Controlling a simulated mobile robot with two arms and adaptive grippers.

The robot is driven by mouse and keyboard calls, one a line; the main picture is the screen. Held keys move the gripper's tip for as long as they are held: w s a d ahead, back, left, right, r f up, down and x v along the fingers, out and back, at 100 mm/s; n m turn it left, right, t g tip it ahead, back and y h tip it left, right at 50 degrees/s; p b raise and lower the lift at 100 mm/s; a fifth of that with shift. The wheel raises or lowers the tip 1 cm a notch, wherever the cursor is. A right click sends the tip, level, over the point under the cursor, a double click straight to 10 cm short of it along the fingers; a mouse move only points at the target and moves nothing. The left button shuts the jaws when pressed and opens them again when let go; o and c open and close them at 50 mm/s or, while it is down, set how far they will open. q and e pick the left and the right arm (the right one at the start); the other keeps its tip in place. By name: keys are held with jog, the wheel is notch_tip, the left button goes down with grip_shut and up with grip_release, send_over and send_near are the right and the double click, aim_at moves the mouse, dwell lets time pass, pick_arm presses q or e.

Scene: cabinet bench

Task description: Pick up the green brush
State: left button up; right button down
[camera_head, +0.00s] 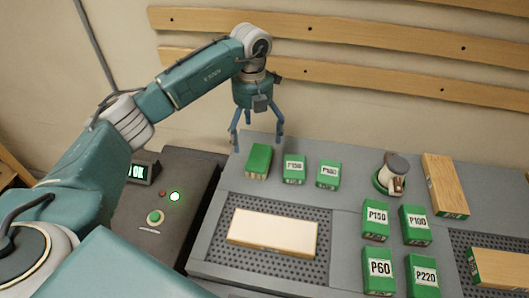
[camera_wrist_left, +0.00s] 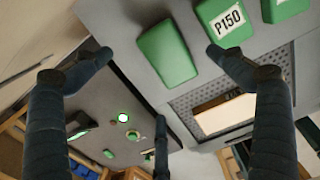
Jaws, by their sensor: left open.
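The green brush (camera_head: 258,160) is a plain green block with a tan lower edge. It lies at the back left of the grey bench, left of the labelled green blocks. It also shows unlabelled in the left wrist view (camera_wrist_left: 166,53). My left gripper (camera_head: 257,138) is open and empty, pointing down just above and behind the brush. In the left wrist view its fingers (camera_wrist_left: 158,75) are spread wide, with the brush between the two upper fingertips and apart from them. My right gripper is not in view.
Labelled green blocks (camera_head: 294,168) stand close to the right of the brush; several more (camera_head: 377,222) stand farther right. A wooden block (camera_head: 272,232) lies on a perforated panel in front. A dark control box (camera_head: 160,205) with lit green lights is at left. The wall is behind.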

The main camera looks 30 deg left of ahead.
aim_at(254, 155)
pick_arm(q)
jog(key=f, duration=0.1)
jog(key=s+f, duration=0.1)
jog(key=f, duration=0.1)
jog(key=shift+f+p, duration=0.15)
jog(key=shift+p, duration=0.2)
jog(key=shift+w+f+p, duration=0.25)
jog(key=shift+f+p, duration=0.1)
jog(key=shift+f, duration=0.3)
notch_tip(254, 155, down, 4)
jog(key=shift+s+d+r+p, duration=0.1)
jog(key=shift+r+p, duration=0.1)
jog(key=shift+p, duration=0.7)
jog(key=shift+f, duration=0.55)
jog(key=c, duration=1.5)
jog(key=shift+r, duration=0.1)
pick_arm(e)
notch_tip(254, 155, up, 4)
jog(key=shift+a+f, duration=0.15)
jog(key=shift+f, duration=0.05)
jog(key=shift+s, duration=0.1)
